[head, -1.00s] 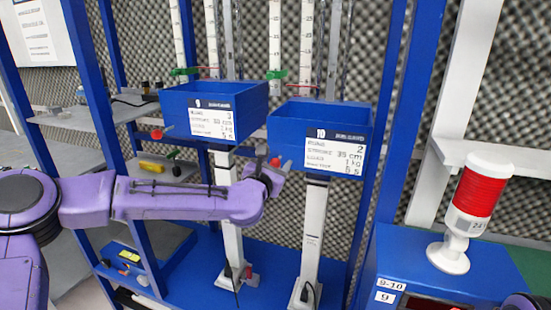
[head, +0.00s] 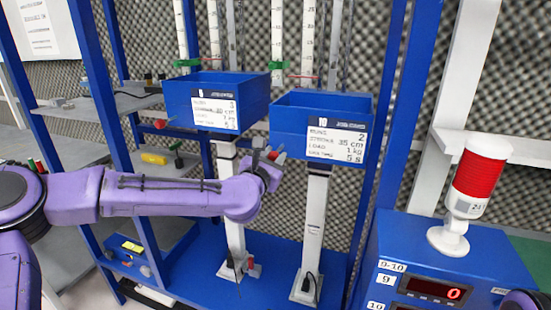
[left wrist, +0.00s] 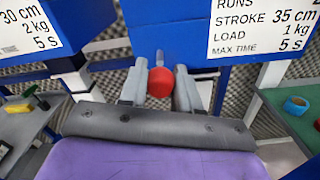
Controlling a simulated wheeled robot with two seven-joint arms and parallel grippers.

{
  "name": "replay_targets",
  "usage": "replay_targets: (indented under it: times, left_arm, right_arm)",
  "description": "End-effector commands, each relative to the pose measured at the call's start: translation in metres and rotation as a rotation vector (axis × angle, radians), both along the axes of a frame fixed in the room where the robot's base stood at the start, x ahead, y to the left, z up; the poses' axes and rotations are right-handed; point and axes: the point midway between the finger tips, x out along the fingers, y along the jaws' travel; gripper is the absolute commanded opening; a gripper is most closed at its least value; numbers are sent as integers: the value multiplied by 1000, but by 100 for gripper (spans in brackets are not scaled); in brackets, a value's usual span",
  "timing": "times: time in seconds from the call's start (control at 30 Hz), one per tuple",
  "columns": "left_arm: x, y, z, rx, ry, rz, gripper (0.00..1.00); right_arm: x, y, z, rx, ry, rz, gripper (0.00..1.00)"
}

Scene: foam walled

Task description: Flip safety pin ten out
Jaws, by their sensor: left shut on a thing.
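The blue box labelled 10 (head: 290,118) hangs on the right of two rigs, and its label also shows in the left wrist view (left wrist: 264,28). A red-ended safety pin (left wrist: 161,82) is at its lower left. My left gripper (head: 271,152) is shut on this red knob, which sits between the two grey fingers in the left wrist view. The fingers partly hide the pin, so I cannot tell whether it is flipped in or out. Only a purple bit of my right arm shows at the bottom right of the head view.
The blue box labelled 9 (head: 245,92) hangs just left, with its own red pin (head: 160,124). Light posts (head: 315,225) stand below both boxes. A red-topped signal lamp (head: 477,180) stands on the blue console (head: 400,250) at the right. Grey shelves (head: 95,118) are behind my left arm.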

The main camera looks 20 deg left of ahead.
Motion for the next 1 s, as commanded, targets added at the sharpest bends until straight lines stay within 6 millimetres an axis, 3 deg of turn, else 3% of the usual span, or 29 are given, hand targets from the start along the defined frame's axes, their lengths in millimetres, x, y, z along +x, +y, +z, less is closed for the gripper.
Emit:
replay_targets:
  times: [0.1,0.13,0.2,0.57,0.9,1.0]
  left_arm:
    - [1,-2,0,0,2,-3,0]
    - [1,-1,0,0,2,-3,38]
    - [1,-2,0,0,2,-3,58]
    - [-6,-2,-1,-1,0,-4,58]
    - [-82,2,-2,-3,-2,-4,58]
    - [-97,2,-1,-2,-1,-3,58]
  right_arm:
    - [1,0,1,0,-1,0,0]
    - [0,0,1,0,-1,0,0]
    - [0,0,1,0,-1,0,0]
    - [0,0,-4,-1,-1,0,0]
    - [0,0,-30,-1,-1,0,0]
    - [0,0,-32,-1,-1,0,0]
